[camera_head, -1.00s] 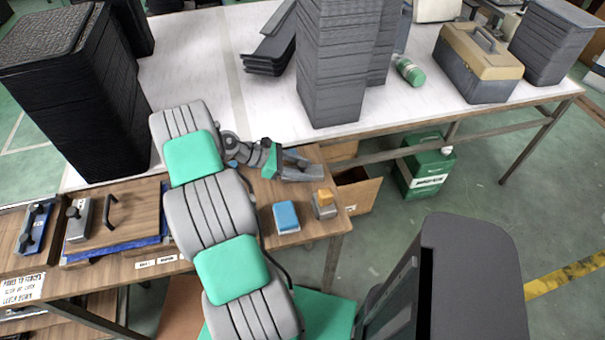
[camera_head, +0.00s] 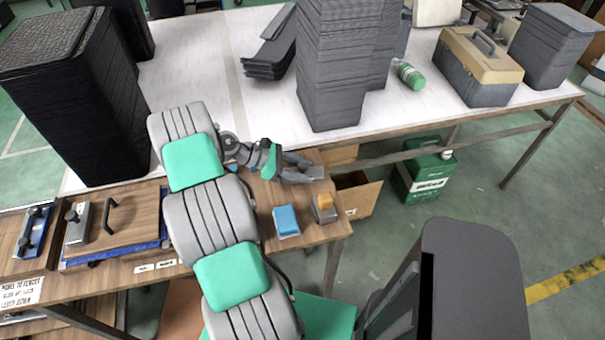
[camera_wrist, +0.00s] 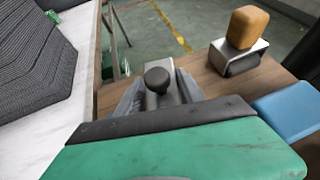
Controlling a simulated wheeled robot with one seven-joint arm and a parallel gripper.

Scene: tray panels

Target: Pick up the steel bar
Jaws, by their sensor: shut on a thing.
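My gripper (camera_head: 304,170) is over the right end of the wooden bench. Its fingers (camera_wrist: 160,95) are shut on a grey steel bar with a round black knob (camera_wrist: 157,80), seen between them in the wrist view. In the head view the grey bar (camera_head: 315,172) shows only as a small piece at the fingertips. The fingers hide most of it. I cannot tell whether it touches the bench.
A steel block with an orange top (camera_head: 325,208) and a blue block (camera_head: 286,221) sit close to my gripper, near the bench edge. Tall grey panel stacks (camera_head: 335,70) stand on the white table behind. An open cardboard box (camera_head: 357,194) is below right.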

